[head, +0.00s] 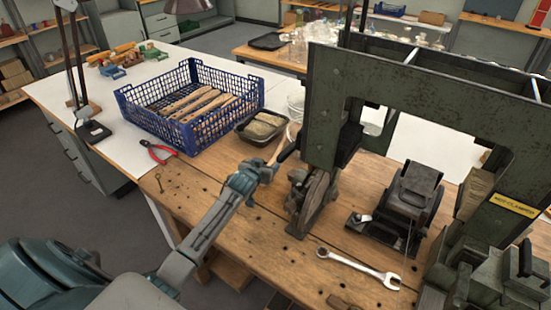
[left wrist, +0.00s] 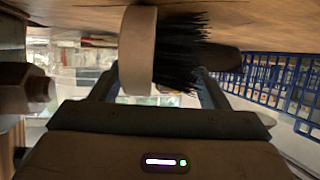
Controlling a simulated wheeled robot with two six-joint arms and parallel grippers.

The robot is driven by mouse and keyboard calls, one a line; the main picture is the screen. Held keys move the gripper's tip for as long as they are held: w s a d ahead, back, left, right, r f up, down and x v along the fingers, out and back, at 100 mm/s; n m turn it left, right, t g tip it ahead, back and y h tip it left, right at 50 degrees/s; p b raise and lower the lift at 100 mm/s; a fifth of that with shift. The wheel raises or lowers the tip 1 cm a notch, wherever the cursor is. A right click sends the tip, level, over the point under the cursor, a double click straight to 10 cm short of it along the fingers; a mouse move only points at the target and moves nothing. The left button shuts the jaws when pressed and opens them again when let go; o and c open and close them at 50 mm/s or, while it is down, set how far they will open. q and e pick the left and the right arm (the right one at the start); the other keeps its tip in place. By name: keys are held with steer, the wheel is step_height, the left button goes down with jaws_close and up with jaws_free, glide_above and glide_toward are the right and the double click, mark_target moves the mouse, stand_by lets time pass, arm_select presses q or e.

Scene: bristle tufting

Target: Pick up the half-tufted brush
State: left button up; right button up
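The half-tufted brush (left wrist: 138,50) shows in the left wrist view as a pale wooden block with black bristles (left wrist: 180,52) on one side. It lies between the two fingers of my left gripper (left wrist: 160,88), which stand well apart. I see no clear grip on it. In the head view my left gripper (head: 265,168) is low over the workbench (head: 235,245), just left of the green machine. A strip of light wood shows just beyond its fingertips, but I cannot tell whether it is the brush. My right gripper is not in view.
A blue crate (head: 150,115) of wooden handles and a black tray (head: 245,128) stand behind the gripper. Red pliers (head: 158,152) lie left. The tall green machine (head: 330,110) stands close on the right. A wrench (head: 360,267) lies in front.

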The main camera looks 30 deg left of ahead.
arm_select(q)
steer(key=c, duration=1.1)
steer(key=shift+o, duration=0.2)
